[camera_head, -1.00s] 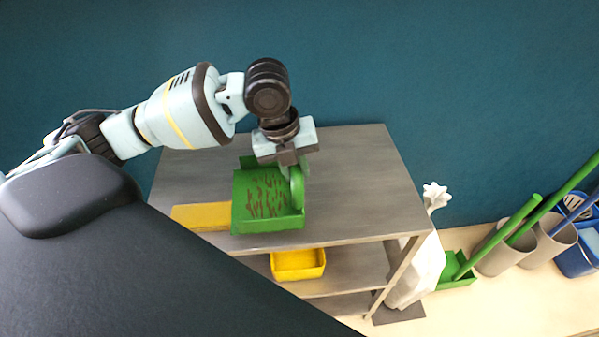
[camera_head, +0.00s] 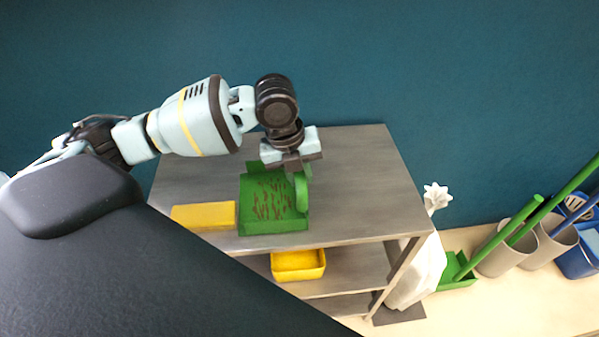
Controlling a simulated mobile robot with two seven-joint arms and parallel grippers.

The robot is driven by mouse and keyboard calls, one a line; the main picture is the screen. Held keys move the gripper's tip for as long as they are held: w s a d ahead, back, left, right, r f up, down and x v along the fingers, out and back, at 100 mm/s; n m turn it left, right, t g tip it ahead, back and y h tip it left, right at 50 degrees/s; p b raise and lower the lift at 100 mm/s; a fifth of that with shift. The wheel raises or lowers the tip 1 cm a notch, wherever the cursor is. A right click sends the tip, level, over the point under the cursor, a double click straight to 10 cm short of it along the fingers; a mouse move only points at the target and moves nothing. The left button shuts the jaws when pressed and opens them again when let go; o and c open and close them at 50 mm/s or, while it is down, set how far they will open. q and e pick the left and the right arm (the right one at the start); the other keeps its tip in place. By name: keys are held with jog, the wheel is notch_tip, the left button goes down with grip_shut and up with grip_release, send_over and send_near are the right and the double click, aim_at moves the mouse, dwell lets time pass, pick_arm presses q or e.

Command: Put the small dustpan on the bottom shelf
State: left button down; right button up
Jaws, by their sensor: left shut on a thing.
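My left gripper (camera_head: 293,168) is shut on a green, shallow tray-like thing (camera_head: 272,227), at its back right, where a rounded green part (camera_head: 302,194) stands up. Brown bean-like pieces lie in it. It is over the top board of a grey shelf unit (camera_head: 365,175); whether it touches the board I cannot tell. It may be the small dustpan. Another green pan (camera_head: 457,282) with a long green handle is on the floor at the right. The bottom shelf (camera_head: 350,305) shows only partly, under the middle board. My right gripper is not in view.
A yellow block (camera_head: 204,216) lies on the top board, left of the green thing. A yellow tray (camera_head: 299,275) sits on the middle board. A white vase-like object (camera_head: 425,272), grey bins (camera_head: 502,258) and a blue bucket (camera_head: 577,262) stand right of the unit.

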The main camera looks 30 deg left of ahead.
pick_arm(q)
jog(key=shift+f, duration=0.1)
jog(key=c, duration=1.2)
grip_release()
jog(key=shift+o, duration=0.2)
jog(key=p+v, duration=0.1)
jog(key=v, duration=1.1)
